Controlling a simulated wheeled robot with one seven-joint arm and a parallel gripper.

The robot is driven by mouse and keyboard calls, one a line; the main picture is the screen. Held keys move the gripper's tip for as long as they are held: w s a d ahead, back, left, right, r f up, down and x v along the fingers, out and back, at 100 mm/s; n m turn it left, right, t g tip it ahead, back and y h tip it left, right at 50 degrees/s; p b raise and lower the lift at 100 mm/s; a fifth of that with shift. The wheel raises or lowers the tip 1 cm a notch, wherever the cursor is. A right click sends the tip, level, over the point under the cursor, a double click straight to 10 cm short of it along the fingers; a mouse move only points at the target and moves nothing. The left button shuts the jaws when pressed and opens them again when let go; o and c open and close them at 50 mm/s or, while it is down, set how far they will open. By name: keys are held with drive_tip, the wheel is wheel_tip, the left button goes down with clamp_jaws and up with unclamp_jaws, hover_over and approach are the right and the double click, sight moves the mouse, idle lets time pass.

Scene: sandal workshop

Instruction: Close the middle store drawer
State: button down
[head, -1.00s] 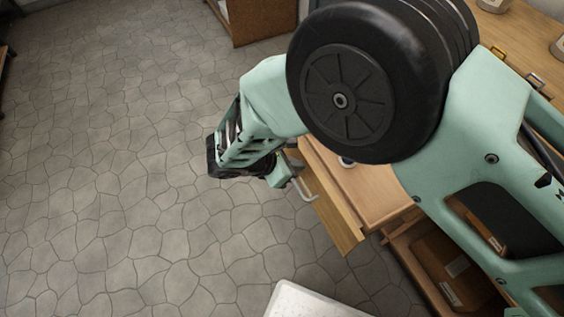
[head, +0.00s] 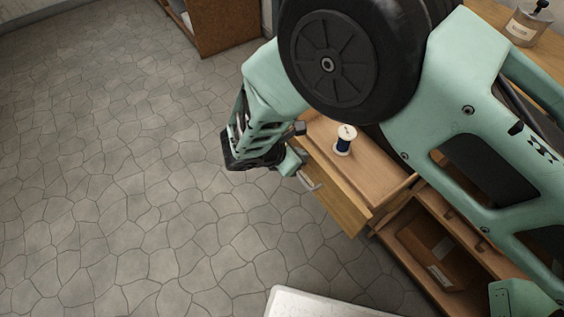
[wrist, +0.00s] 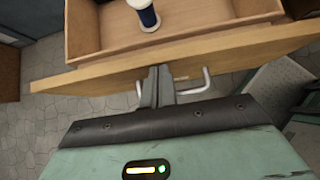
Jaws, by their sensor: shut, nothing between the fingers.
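The store drawer (head: 376,187) stands pulled out of the wooden cabinet, with a plain front panel (head: 336,200) and a metal bar handle (head: 309,182). I cannot tell its level from the other drawers. In the wrist view the front panel (wrist: 240,48) crosses the picture, with the handle (wrist: 205,84) on its near side. My gripper (wrist: 157,77) is shut and empty, its fingertips at the outer face of the panel beside the handle's middle. Whether they touch is unclear. In the head view my arm covers part of the drawer and the fingertips are hard to make out.
A spool of dark blue thread (head: 345,140) stands upright in the drawer. Below it is an open cabinet space with a brown box (head: 425,250). A labelled pot (head: 527,24) stands on the worktop. Another wooden cabinet (head: 222,25) is at the back. The stone floor at left is clear.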

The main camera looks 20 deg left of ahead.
drive_tip(key=w+d, duration=0.4)
drive_tip(key=w, duration=0.1)
drive_tip(key=w+d, duration=0.5)
drive_tip(key=w+d+b, duration=0.1)
drive_tip(key=w+d, duration=0.3)
drive_tip(key=w, duration=0.2)
drive_tip(key=shift+d, duration=0.25)
drive_tip(key=shift+s, duration=0.1)
